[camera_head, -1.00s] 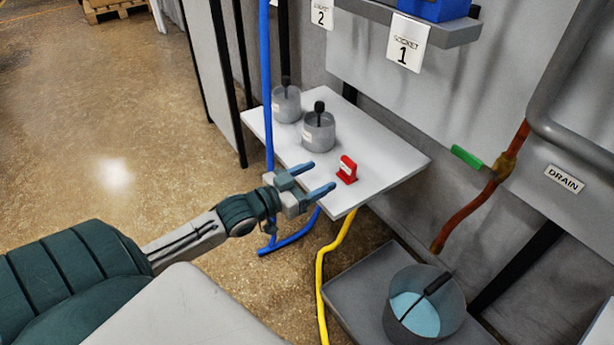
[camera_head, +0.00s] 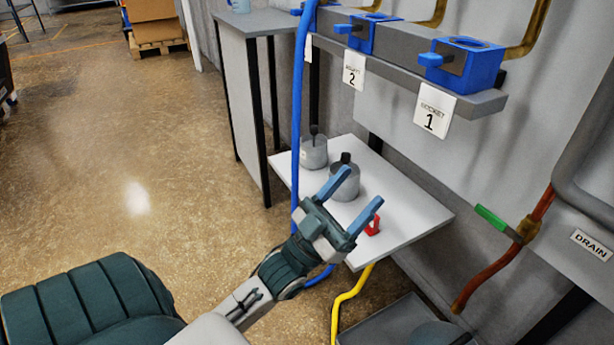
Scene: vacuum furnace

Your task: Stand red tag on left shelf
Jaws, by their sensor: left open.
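The red tag (camera_head: 374,226) stands on the white shelf (camera_head: 417,215), near its front edge. It is partly hidden behind a finger of my left gripper. My left gripper (camera_head: 350,200) is open, its two blue fingers pointing up and to the right. I cannot tell whether a finger touches the tag. My right gripper is not in view.
Two grey pots with black knobs (camera_head: 314,152) (camera_head: 344,182) stand on the same shelf. A blue hose (camera_head: 298,110) hangs in front of it, and a yellow hose (camera_head: 347,300) below. Blue sockets (camera_head: 462,64) sit on a ledge above. A grey cabinet (camera_head: 240,110) stands behind left.

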